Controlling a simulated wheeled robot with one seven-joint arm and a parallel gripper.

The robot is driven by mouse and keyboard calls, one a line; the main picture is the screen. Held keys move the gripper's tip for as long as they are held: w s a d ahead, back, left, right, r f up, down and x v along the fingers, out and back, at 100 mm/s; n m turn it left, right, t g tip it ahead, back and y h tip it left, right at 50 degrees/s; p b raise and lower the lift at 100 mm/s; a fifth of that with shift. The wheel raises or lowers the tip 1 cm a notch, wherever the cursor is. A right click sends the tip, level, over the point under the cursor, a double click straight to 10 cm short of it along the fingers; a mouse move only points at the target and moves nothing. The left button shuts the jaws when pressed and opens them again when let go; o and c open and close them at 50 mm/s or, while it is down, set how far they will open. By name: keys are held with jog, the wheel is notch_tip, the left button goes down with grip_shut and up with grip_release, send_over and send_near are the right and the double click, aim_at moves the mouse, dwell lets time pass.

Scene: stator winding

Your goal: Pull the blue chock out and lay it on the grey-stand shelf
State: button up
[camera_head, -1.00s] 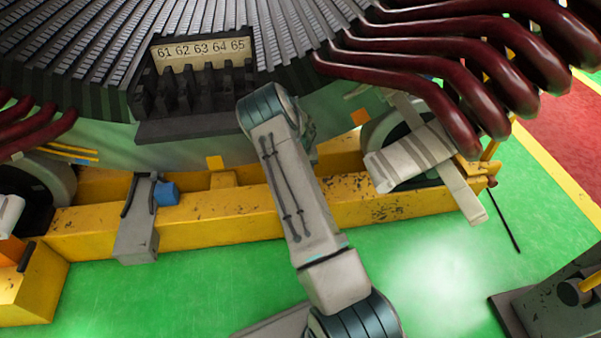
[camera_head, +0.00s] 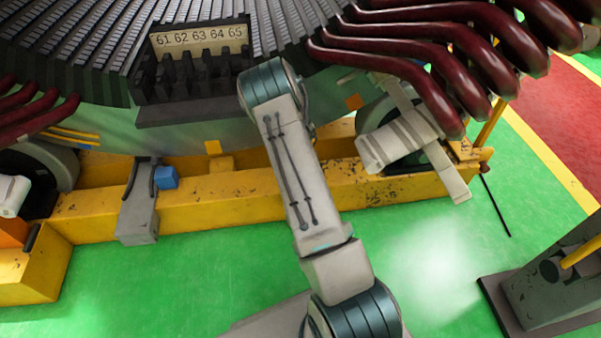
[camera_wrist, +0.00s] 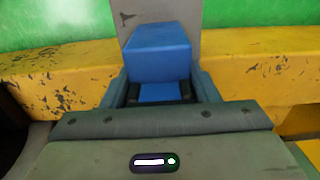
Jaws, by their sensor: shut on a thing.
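In the wrist view a blue chock (camera_wrist: 158,52) sits between the two dark grey-green jaws of my gripper (camera_wrist: 160,88), which are shut on it. A grey upright plate (camera_wrist: 218,35) stands behind the chock, with a yellow beam to both sides. In the head view my arm hides the gripper. A blue block (camera_head: 166,177) shows there beside a grey bracket (camera_head: 139,215) on the yellow beam; I cannot tell if it is the held one. A dark grey stand (camera_head: 550,285) is at the lower right; its shelf is not clear to see.
The yellow beam (camera_head: 225,208) runs below the stator. Dark red coils (camera_head: 400,75) jut out at the upper right, and a grey clamp (camera_head: 398,145) sits under them. A thin black rod (camera_head: 496,207) leans near the beam's end. The green floor (camera_head: 430,245) before the beam is clear.

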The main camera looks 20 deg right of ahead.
jog(key=shift+s+a, duration=0.15)
jog(key=shift+s, duration=0.4)
jog(key=o, duration=1.5)
notch_tip(320, 180, up, 14)
jog(key=p, duration=0.5)
